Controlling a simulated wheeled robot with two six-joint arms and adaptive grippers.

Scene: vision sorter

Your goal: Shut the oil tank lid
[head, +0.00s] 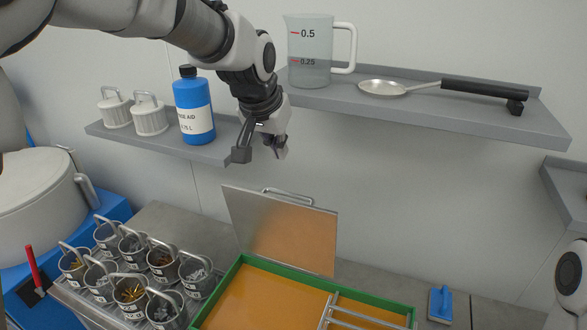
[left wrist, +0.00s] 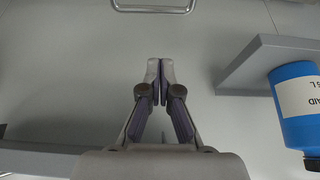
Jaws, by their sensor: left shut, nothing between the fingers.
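The oil tank lid (head: 285,228) is a flat metal plate. It stands raised, leaning back at the rear of the green-rimmed tank (head: 238,268), which holds orange oil. A bar handle (head: 287,196) is on its upper edge; a similar metal handle (left wrist: 152,8) shows at the top of the left wrist view. My left gripper (head: 242,152) is above and a little left of the lid, apart from it. In the left wrist view its fingertips (left wrist: 160,70) meet with nothing between them. My right gripper is out of view.
A higher shelf (head: 430,118) holds a measuring jug (head: 310,50) and a ladle (head: 385,88). Several labelled cups (head: 133,295) stand left of the tank. A blue-handled tool (head: 440,303) lies right.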

